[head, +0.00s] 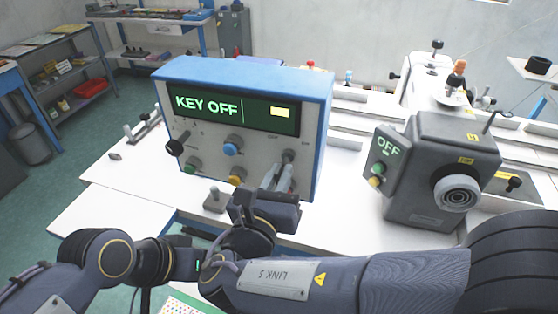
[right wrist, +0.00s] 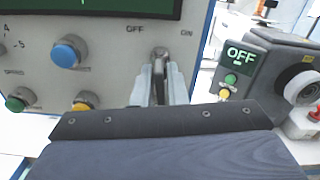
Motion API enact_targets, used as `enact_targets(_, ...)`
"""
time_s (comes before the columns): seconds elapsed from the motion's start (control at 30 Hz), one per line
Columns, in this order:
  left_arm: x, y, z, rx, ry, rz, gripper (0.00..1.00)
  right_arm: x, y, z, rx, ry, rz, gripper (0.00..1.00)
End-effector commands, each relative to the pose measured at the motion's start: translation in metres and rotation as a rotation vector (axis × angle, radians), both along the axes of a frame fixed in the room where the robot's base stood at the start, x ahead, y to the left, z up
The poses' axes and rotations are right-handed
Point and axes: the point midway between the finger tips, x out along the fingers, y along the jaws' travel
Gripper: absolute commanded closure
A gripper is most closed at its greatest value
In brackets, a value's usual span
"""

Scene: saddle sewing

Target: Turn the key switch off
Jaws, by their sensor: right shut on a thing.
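The blue and grey control box (head: 250,75) stands on the white table, and its display reads "KEY OFF" in green. The key switch (head: 289,156) is at the lower right of its front panel, under the OFF and ON marks. My right gripper (head: 280,176) reaches up to it and is shut on the key. In the right wrist view the key (right wrist: 160,55) shows between the two fingers (right wrist: 161,82), standing about upright; the fingers hide its lower part. My left gripper is not in view.
A blue knob (head: 232,146), a black knob (head: 175,146), a green knob (head: 193,165) and a yellow knob (head: 237,176) sit on the same panel. A grey motor unit (head: 430,170) with an "OFF" display stands to the right.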

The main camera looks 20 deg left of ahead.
Motion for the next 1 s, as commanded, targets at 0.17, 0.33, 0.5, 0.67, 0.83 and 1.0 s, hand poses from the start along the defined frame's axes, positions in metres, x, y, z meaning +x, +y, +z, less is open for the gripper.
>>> enact_targets(0.17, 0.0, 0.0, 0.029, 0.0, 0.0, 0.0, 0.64, -0.001, 0.0, 0.006, -0.173, 0.007, 0.002, 1.0)
enact_targets(0.33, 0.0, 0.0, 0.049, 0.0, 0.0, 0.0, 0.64, 0.0, 0.0, 0.005, -0.325, 0.013, 0.002, 1.0)
enact_targets(0.5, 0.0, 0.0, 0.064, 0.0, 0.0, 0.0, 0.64, -0.001, 0.001, 0.004, -0.451, 0.017, 0.002, 1.0)
enact_targets(0.67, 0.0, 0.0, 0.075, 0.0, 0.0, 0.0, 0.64, 0.0, 0.0, 0.003, -0.54, 0.02, 0.001, 1.0)
enact_targets(0.83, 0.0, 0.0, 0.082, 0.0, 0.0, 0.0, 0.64, 0.0, 0.0, 0.001, -0.602, 0.022, 0.002, 1.0)
enact_targets(1.0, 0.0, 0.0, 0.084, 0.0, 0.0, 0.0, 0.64, 0.0, 0.0, 0.0, -0.632, 0.022, 0.001, 1.0)
